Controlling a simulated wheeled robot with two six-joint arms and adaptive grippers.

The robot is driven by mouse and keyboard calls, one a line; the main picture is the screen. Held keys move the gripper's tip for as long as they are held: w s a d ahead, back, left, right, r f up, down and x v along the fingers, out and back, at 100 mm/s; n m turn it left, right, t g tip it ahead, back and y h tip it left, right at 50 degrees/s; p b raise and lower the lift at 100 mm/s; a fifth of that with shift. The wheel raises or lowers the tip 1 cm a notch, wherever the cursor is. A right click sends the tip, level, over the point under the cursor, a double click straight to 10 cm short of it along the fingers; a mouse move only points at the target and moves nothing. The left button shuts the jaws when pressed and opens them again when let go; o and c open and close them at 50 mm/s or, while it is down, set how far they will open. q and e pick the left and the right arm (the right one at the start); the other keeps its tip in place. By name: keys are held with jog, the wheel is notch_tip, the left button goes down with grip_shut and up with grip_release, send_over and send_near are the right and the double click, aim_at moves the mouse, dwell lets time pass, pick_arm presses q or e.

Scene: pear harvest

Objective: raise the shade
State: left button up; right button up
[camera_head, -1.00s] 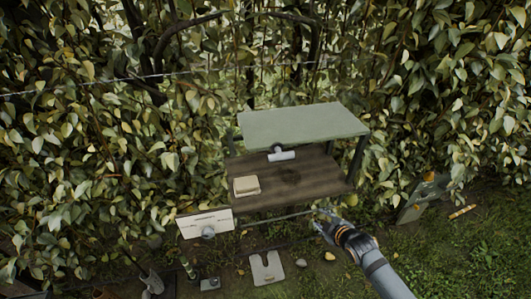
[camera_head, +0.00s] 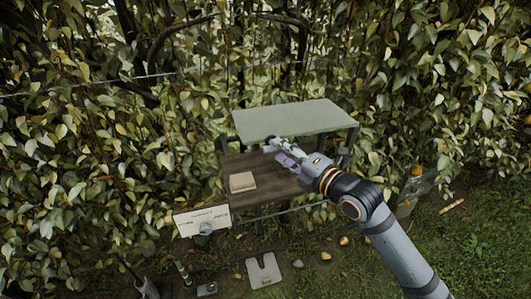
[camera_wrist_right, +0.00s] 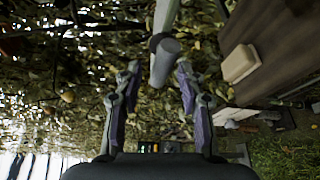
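The shade (camera_head: 300,117) is a flat grey-green panel, roughly level, above a brown wooden shelf (camera_head: 225,187). My right gripper (camera_head: 279,146) is under its front edge in the head view and covers most of the pale handle seen there earlier. In the right wrist view, my right gripper (camera_wrist_right: 158,70) is open, with its two fingers apart. A grey bar-like handle (camera_wrist_right: 160,65) lies just ahead of the fingertips and between their lines. I cannot tell whether the fingers touch it. My left gripper is out of view.
A pale block (camera_head: 242,182) lies on the shelf. A white sign panel with a round knob (camera_head: 205,228) is at the shelf's left front. A pale notched plate (camera_head: 264,270) lies on the ground. Dense leaves stand behind and on both sides.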

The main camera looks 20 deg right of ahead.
aim_at(266, 139)
jog(key=x, duration=0.8)
jog(key=shift+d+f, duration=0.15)
jog(key=shift+f, duration=0.05)
jog(key=c, duration=0.6)
grip_shut()
jog(key=shift+f, duration=0.1)
